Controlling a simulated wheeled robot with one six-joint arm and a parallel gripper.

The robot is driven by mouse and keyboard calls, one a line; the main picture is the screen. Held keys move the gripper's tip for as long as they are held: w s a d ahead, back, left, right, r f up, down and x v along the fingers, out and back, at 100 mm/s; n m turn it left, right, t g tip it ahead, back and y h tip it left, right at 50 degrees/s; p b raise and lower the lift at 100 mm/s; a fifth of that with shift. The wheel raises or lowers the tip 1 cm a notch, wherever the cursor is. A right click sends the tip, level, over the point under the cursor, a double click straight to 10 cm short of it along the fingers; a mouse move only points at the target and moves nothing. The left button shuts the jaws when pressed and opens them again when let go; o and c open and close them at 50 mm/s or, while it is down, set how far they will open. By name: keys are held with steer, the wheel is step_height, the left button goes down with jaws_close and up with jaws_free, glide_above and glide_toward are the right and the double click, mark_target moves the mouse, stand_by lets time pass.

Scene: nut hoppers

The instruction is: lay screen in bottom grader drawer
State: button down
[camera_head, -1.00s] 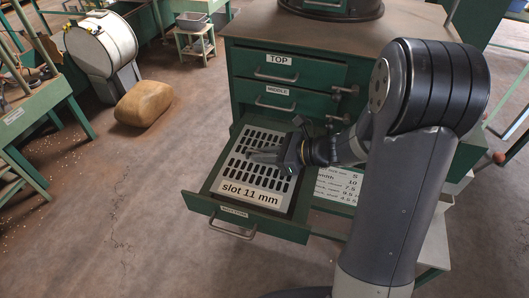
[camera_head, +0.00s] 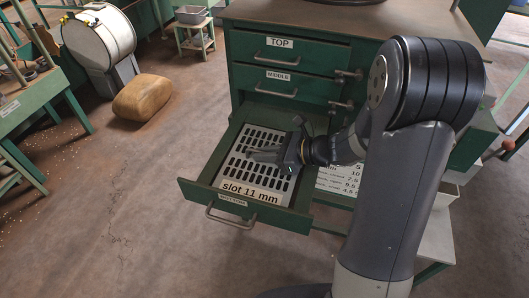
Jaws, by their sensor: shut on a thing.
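The bottom drawer (camera_head: 289,221) of the green grader is pulled open, with its label and handle on the front. A pale slotted screen (camera_head: 219,184) marked "slot 11 mm" lies flat within the drawer's walls. Whether it rests fully on the drawer floor cannot be told. My gripper (camera_head: 256,156) is over the screen's upper middle, its fingers shut on the screen. The gripper body hides the screen's right side.
The top drawer (camera_head: 318,54) and middle drawer (camera_head: 308,88) are shut above. A white sign (camera_head: 338,180) with sizes stands right of the open drawer. A tan sack (camera_head: 142,97) and white drum (camera_head: 98,38) are at the left. Floor left of the drawer is clear.

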steer(key=c, duration=1.5)
jaws_free()
steer(key=shift+o, duration=0.2)
steer(key=shift+d, duration=0.1)
steer(key=v, duration=1)
steer(key=shift+s+d+r, duration=0.1)
steer(key=shift+d+r, duration=0.1)
steer(key=shift+d, duration=0.05)
steer(key=x, duration=0.7)
steer(key=p+x, duration=0.1)
steer(key=x, duration=0.2)
steer(key=shift+a+r, duration=0.3)
steer(key=shift+a, duration=0.15)
steer(key=shift+d+r+p, duration=0.1)
steer(key=shift+r+p, duration=0.35)
steer(key=shift+r, duration=0.2)
steer(key=shift+f, duration=0.1)
